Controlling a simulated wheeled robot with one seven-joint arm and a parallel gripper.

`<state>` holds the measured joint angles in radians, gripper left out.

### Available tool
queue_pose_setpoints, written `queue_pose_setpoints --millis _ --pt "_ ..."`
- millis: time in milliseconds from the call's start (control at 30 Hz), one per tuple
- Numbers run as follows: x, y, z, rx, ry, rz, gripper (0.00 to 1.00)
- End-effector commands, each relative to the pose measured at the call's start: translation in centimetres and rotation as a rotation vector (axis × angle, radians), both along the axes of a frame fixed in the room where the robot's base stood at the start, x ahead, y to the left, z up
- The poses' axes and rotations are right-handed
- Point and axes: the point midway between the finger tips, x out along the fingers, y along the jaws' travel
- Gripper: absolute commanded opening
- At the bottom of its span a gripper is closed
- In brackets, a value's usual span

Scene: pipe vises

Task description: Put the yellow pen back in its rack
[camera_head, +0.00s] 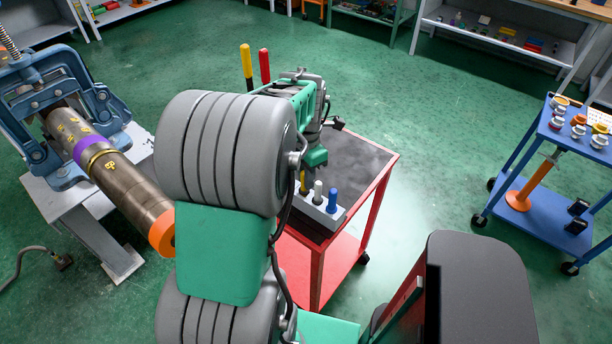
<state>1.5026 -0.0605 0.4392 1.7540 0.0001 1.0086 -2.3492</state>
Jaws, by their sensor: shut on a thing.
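The yellow pen (303,183) is a thin yellow upright piece, partly hidden by my arm and gripper. It stands at the left end of the pale grey rack (325,214), in line with a white pen (318,191) and a blue pen (332,200). My gripper (310,168) points down over the rack's left end and is shut on the yellow pen. The fingertips are mostly hidden. I cannot tell whether the pen's lower end is seated in its hole.
The rack stands on the dark top of a red cart (372,168). A yellow-topped rod (246,62) and a red one (264,66) rise behind my arm. A blue vise (75,85) holding a pipe (120,180) stands left. A blue cart (545,150) stands right. Green floor lies between.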

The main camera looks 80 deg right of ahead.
Motion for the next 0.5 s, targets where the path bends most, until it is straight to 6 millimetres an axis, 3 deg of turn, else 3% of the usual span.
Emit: queue_pose_setpoints --millis 500 --pt "0.00 0.00 -0.78 0.000 0.000 0.000 0.00"
